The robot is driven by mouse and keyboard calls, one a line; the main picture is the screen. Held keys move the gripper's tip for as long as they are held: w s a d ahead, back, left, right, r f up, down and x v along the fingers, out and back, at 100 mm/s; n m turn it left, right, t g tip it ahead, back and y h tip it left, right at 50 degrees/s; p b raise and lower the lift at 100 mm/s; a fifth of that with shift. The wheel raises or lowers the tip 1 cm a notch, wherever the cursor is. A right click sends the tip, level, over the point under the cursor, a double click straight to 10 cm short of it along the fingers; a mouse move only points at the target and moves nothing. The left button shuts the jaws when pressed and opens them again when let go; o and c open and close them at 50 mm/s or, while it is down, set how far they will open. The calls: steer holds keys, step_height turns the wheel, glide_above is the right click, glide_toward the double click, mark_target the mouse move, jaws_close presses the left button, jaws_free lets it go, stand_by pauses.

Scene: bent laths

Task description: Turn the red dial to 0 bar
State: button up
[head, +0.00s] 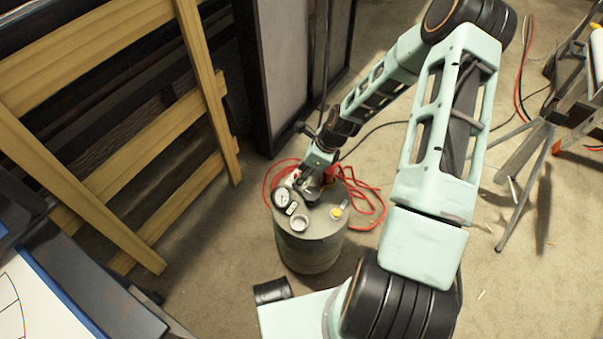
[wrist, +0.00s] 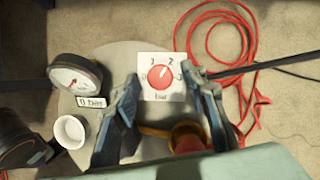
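The red dial (wrist: 161,77) sits on a white square plate (wrist: 149,92) marked with numbers and "bar". Its pale mark points up and slightly right, near the 2. My gripper (wrist: 160,84) is open, with one finger on each side of the plate in the wrist view; I cannot tell how far above the dial the fingertips are. A round gauge (wrist: 74,79) stands at the left, with a "0 bar" label (wrist: 91,101) beside it. In the head view, my gripper (head: 313,188) is over the top of the grey tank (head: 311,250) and hides the dial.
A white cup-like fitting (wrist: 70,131) and a yellow fitting (head: 337,212) are on the tank top. Red hose (head: 372,205) loops around the tank. A dark-framed panel (head: 300,70) stands behind, wooden slats (head: 120,170) at left.

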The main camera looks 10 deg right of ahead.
jaws_close()
steer(key=shift+n, duration=0.3)
steer(key=n+g, duration=0.1)
steer(key=n+p, duration=0.1)
steer(key=n, duration=0.1)
steer(key=shift+w+r+n+g+p, duration=0.1)
steer(key=shift+w+n+g+p, duration=0.1)
steer(key=shift+n+g+p, duration=0.15)
steer(key=n, duration=0.2)
steer(key=n+g, duration=0.1)
steer(key=n, duration=0.1)
steer(key=n+g, duration=0.1)
steer(key=n, duration=0.1)
steer(key=shift+w+g, duration=0.25)
steer(key=n+g, duration=0.1)
steer(key=n, duration=0.3)
steer(key=shift+w+a+h+b, duration=0.1)
steer(key=shift+h+b, duration=0.2)
steer(key=shift+b, duration=0.05)
steer(key=n+g+h, duration=0.1)
steer(key=n, duration=0.2)
steer(key=shift+w+a+n, duration=0.1)
steer(key=shift+n, duration=0.15)
steer(key=n+h, duration=0.1)
steer(key=n, duration=0.2)
steer(key=n+h+b, duration=0.1)
steer(key=n, duration=0.2)
steer(key=shift+a+g, duration=0.2)
steer(key=shift+g, duration=0.1)
